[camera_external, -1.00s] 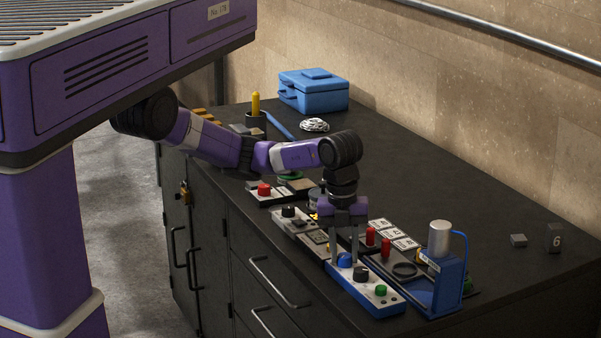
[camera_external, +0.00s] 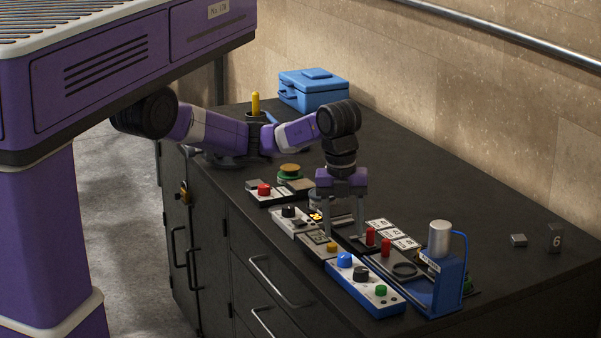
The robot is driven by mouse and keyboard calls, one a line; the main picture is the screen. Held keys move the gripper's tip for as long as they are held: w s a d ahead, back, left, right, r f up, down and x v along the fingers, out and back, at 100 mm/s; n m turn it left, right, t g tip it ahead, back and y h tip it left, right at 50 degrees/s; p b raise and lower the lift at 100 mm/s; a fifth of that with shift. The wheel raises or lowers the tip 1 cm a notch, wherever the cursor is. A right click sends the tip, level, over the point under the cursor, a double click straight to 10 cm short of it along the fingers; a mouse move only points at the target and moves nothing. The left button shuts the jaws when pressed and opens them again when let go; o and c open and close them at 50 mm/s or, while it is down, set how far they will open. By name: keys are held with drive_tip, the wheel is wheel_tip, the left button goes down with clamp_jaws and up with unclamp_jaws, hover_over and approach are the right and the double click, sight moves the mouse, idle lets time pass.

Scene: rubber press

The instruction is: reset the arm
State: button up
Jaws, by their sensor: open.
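My gripper (camera_external: 343,236) points straight down from my purple arm over the right half of the dark bench. Its two grey fingers stand apart with nothing seen between them. The exact height of the fingertips above the bench is hard to tell.
A small blue press (camera_external: 451,285) with a silver cylinder stands at the right front. Several control boxes (camera_external: 292,222) line the front edge. A blue case (camera_external: 312,93) sits at the back.

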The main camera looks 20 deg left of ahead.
drive_tip(key=shift+r, duration=0.5)
